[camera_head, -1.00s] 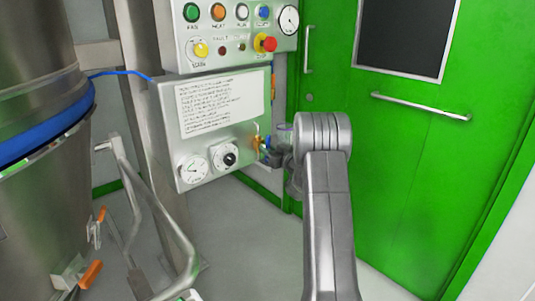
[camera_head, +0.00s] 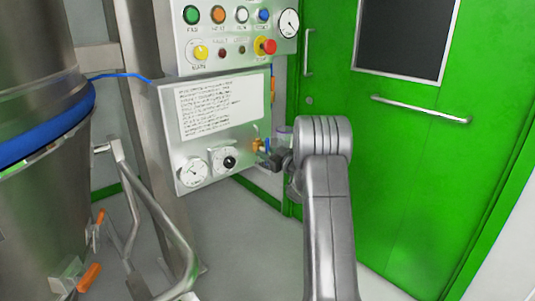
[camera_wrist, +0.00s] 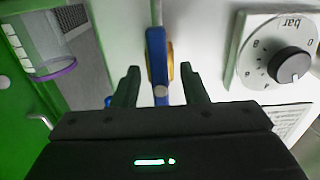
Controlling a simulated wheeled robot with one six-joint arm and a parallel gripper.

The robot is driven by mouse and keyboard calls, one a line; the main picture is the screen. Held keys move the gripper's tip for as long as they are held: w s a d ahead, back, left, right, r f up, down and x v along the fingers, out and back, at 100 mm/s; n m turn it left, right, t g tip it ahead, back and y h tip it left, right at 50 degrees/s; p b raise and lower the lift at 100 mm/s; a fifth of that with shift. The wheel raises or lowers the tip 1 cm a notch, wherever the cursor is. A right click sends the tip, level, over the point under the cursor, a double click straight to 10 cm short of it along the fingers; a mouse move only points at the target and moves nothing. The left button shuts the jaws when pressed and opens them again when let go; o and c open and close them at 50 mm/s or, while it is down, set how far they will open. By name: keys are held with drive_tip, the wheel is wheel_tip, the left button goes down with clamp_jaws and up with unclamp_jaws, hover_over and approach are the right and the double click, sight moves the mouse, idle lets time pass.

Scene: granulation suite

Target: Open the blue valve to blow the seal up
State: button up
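The blue valve is a blue lever handle (camera_wrist: 157,60) on a brass body (camera_wrist: 170,62), in the middle of the wrist view. It points along the gripper's direction. In the head view the blue handle (camera_head: 267,145) shows small at the right edge of the lower steel panel, beside brass. My gripper (camera_wrist: 159,76) is open, one dark finger on each side of the handle, with a visible gap on both sides. In the head view my gripper (camera_head: 274,158) is partly hidden by my wrist and arm.
A bar-marked dial with a dark knob (camera_wrist: 289,65) lies close right of the fingers in the wrist view. A pressure gauge (camera_head: 193,172) sits on the lower panel (camera_head: 215,140). Above are buttons and a red emergency stop (camera_head: 267,46). A steel vessel (camera_head: 35,190) stands left; a green door (camera_head: 410,160) is right.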

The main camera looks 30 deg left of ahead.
drive_tip(key=p+v, duration=0.2)
drive_tip(key=v, duration=1.1)
drive_tip(key=shift+s+d+p, duration=0.2)
drive_tip(key=shift+d+p, duration=0.15)
drive_tip(key=b+x, duration=0.2)
drive_tip(key=x, duration=1.2)
drive_tip(key=shift+b, duration=0.3)
drive_tip(key=shift+d, duration=0.15)
